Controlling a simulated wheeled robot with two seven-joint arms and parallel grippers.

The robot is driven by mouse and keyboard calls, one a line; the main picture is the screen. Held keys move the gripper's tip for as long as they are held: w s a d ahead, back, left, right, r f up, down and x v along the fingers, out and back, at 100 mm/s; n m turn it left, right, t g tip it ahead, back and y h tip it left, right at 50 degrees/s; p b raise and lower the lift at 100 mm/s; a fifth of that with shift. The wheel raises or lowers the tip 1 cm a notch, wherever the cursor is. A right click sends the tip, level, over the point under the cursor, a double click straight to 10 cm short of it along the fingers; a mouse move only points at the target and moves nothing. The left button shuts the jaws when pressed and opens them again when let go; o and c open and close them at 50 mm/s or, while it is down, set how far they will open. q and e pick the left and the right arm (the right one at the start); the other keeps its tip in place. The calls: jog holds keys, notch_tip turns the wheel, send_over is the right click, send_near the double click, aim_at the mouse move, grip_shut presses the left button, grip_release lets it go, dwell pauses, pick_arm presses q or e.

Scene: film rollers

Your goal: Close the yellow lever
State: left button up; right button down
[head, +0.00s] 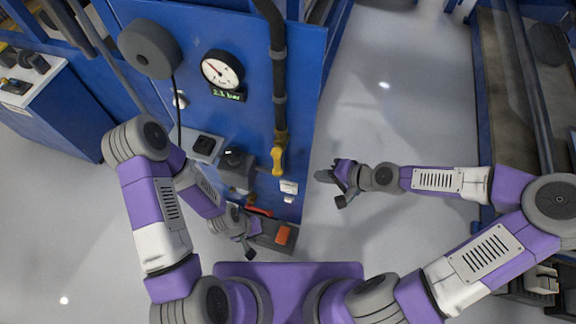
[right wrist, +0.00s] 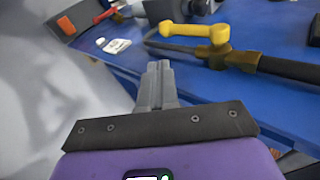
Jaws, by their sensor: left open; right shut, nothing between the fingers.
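The yellow lever (head: 277,161) sits low on the dark vertical pipe on the blue panel, lying roughly along the pipe in the head view. In the right wrist view the yellow lever (right wrist: 194,30) shows above and right of the fingers, its handle pointing left. My right gripper (head: 326,175) is shut and empty, to the right of the panel and apart from the lever. Its fingers (right wrist: 157,84) also show in the right wrist view. My left gripper (head: 250,244) is low at the panel's foot, near the red-handled tool; its fingers are partly hidden.
The blue panel (head: 226,121) carries a pressure gauge (head: 222,70) and the dark pipe (head: 278,85). An orange block (head: 283,235) lies in a tray at the foot. Open floor (head: 375,110) lies right of the panel.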

jog(key=b, duration=0.3)
send_near(280, 170)
jog(key=x, duration=0.4)
jog(key=shift+a+f, duration=0.2)
jog(key=shift+f, duration=0.15)
jog(key=shift+w+a, duration=0.25)
jog(key=shift+a, duration=0.2)
jog(key=shift+f, duration=0.1)
